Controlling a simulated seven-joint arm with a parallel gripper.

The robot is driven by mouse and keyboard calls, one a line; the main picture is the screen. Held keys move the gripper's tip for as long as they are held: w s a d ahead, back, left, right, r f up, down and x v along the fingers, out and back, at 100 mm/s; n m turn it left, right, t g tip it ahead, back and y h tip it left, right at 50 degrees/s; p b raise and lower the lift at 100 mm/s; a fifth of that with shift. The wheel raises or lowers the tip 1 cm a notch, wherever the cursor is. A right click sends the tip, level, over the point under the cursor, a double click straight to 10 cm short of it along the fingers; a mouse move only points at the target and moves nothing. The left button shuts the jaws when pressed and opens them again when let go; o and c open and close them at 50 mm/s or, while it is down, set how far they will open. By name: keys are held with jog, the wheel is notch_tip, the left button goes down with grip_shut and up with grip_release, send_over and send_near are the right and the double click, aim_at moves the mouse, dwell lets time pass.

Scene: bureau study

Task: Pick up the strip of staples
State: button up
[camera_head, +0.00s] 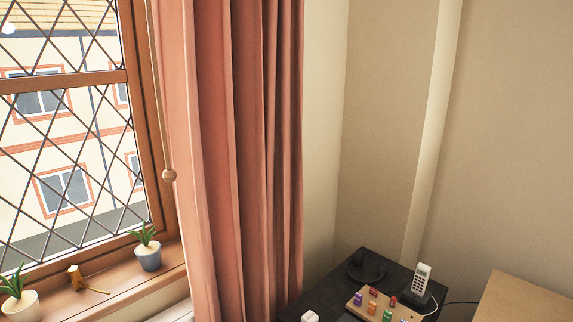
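I cannot make out a strip of staples in the head camera view. A dark desk or table top (325,298) shows at the bottom, right of the curtain, and several small things stand on it. My gripper is not in view.
On the dark top are a wooden board (384,314) with several small coloured pieces, a white cordless phone (421,280) and a small white object (310,316). A light wooden surface (525,300) is at right. A pink curtain (238,160) hangs beside the window; potted plants (149,258) stand on the sill.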

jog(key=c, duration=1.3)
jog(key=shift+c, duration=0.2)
